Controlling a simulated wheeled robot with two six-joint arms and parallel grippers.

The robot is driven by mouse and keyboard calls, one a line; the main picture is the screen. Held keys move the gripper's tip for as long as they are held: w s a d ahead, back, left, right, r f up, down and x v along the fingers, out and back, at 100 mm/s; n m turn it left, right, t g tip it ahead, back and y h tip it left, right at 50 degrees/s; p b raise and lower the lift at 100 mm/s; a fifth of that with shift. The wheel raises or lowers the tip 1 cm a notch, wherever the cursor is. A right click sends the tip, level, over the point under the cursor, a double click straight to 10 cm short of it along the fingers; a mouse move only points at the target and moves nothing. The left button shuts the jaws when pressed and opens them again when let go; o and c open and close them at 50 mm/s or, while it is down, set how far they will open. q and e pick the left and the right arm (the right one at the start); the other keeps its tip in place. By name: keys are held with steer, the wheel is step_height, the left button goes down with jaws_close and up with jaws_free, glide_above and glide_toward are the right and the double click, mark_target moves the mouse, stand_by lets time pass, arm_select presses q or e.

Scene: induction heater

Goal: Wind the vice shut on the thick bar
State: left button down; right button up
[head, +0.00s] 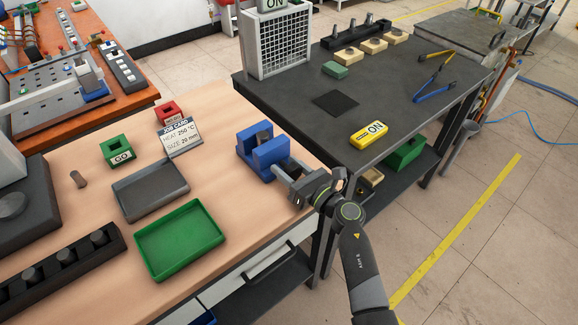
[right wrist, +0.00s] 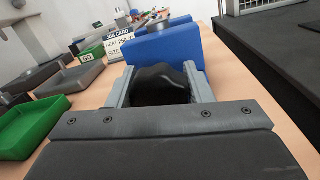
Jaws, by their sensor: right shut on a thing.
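The blue vice (head: 257,158) sits near the right edge of the wooden bench and also shows in the right wrist view (right wrist: 155,50). The thick bar (head: 264,137) is a grey cylinder standing upright between its jaws; its top shows in the right wrist view (right wrist: 181,17). Whether both jaws touch it I cannot tell. My right gripper (head: 288,176) is at the vice's near-right end, shut on the dark rounded vice handle (right wrist: 160,84). Its fingers hide most of the handle in the head view. My left gripper is not in view.
A green tray (head: 180,241), a grey tray (head: 150,190) and a job card (head: 181,138) lie left of the vice. A green GO block (head: 118,150) stands behind.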

steer(key=shift+f, duration=0.1)
stand_by(0.3)
steer(key=o, duration=1)
steer(key=shift+c, duration=0.2)
steer(key=r+b+v, duration=0.1)
steer(key=b+v, duration=0.1)
steer(key=v, duration=1.5)
steer(key=shift+s+f+b, duration=0.15)
steer(key=shift+f+b, duration=0.15)
steer(key=shift+f, duration=0.15)
steer(key=shift+d, duration=0.1)
